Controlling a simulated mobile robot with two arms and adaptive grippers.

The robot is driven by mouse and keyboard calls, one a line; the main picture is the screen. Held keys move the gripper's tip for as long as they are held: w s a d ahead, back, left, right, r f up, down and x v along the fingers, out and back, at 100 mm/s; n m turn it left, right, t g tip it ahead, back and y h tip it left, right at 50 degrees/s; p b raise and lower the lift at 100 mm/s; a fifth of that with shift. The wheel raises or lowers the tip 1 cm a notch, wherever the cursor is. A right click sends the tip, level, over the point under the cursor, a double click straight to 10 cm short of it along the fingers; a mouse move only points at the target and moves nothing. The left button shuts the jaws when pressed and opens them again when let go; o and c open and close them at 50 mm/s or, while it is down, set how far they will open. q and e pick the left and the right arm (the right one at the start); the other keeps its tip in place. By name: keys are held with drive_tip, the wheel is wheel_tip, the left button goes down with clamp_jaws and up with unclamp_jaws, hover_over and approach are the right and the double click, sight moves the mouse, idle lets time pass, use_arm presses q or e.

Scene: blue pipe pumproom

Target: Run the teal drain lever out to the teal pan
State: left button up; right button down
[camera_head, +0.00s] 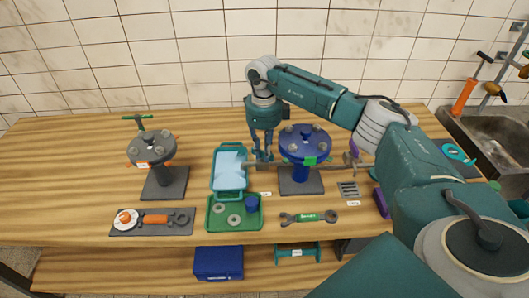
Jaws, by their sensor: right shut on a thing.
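The teal pan (217,180), with a pale blue inside, lies on the wooden bench left of the blue pump (301,173). My right gripper (263,153) points down between the pan and the pump, close to the pan's right rim. It is shut on a small teal part, which looks like the teal drain lever (262,158); the fingers hide most of it. A grey pipe runs sideways past the pump's foot, just below the fingertips. My left gripper is not in the picture.
A green tray (233,227) with rings and a blue cup sits in front of the pan. A spanner (309,217) lies in front of the pump. A grey pump (153,149) stands at left. The sink (495,139) is far right; bare bench lies far left.

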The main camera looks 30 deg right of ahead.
drive_tip(key=m, duration=0.6)
drive_tip(key=shift+w+a+b, duration=0.2)
drive_tip(key=shift+b, duration=0.2)
drive_tip(key=m, duration=0.5)
drive_tip(key=shift+w+a+r+m, duration=0.1)
drive_tip(key=shift+w+a+m, duration=0.05)
drive_tip(key=shift+m, duration=0.25)
drive_tip(key=c, duration=1.7)
unclamp_jaws()
drive_tip(key=shift+o, duration=0.2)
wheel_tip(320, 180, up, 12)
